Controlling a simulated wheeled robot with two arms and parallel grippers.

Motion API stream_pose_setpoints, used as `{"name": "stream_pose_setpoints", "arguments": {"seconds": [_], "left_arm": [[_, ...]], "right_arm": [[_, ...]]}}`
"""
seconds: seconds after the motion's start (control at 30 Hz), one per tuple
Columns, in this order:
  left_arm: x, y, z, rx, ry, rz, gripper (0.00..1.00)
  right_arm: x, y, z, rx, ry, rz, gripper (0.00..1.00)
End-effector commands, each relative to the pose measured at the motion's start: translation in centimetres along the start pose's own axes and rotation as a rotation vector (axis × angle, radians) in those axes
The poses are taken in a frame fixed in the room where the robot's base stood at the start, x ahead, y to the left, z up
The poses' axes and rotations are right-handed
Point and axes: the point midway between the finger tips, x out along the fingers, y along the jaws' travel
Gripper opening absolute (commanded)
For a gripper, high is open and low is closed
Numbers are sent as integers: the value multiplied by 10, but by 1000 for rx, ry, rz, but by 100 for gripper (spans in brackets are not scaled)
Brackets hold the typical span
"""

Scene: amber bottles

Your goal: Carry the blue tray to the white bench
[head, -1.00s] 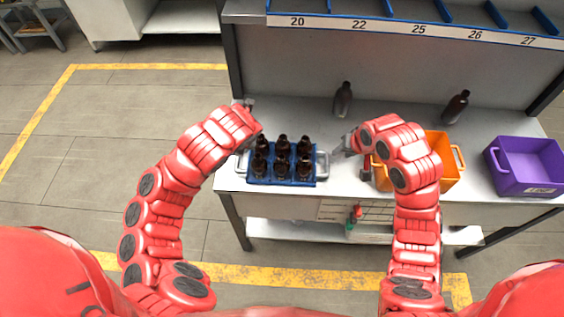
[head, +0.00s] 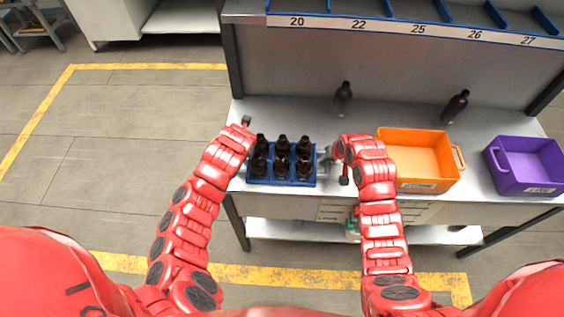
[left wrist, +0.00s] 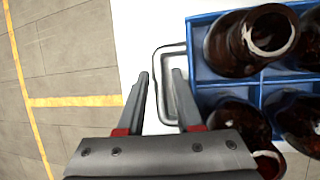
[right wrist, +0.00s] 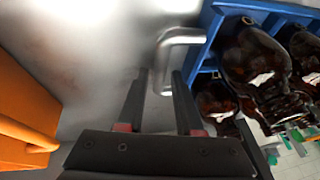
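The blue tray (head: 282,183) stands on a pale worktop and holds several amber bottles (head: 283,166) in its compartments. It has a grey handle at each end. My left gripper (left wrist: 160,74) is open, with a finger on each side of the outer bar of the left handle (left wrist: 160,54). My right gripper (right wrist: 160,75) is open, its fingertips on either side of the right handle (right wrist: 163,52). I cannot tell whether the fingers touch the handles. In the head view the left arm hides the left handle. A white bench (head: 183,17) stands at the back left.
An orange crate (head: 421,187) is right beside my right arm, with a purple crate (head: 531,175) farther right. Two loose bottles (head: 343,98) (head: 457,105) stand at the back. A numbered shelf (head: 390,27) overhangs the worktop. The floor (head: 140,125) on the left is clear.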

Motion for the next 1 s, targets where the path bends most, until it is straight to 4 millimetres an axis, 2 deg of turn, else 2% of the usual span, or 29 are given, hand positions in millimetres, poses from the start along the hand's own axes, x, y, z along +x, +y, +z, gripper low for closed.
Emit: {"name": "stream_pose_setpoints", "arguments": {"seconds": [0.37,0.5,0.57,1.0], "left_arm": [[4,0,-1,1,2,1,35],[4,0,-1,1,2,1,9],[4,0,-1,1,2,1,0],[4,0,-1,1,2,1,0]], "right_arm": [[4,0,0,0,-1,0,35],[4,0,0,0,-1,0,9],[4,0,0,0,-1,0,0],[4,0,0,0,-1,0,0]]}}
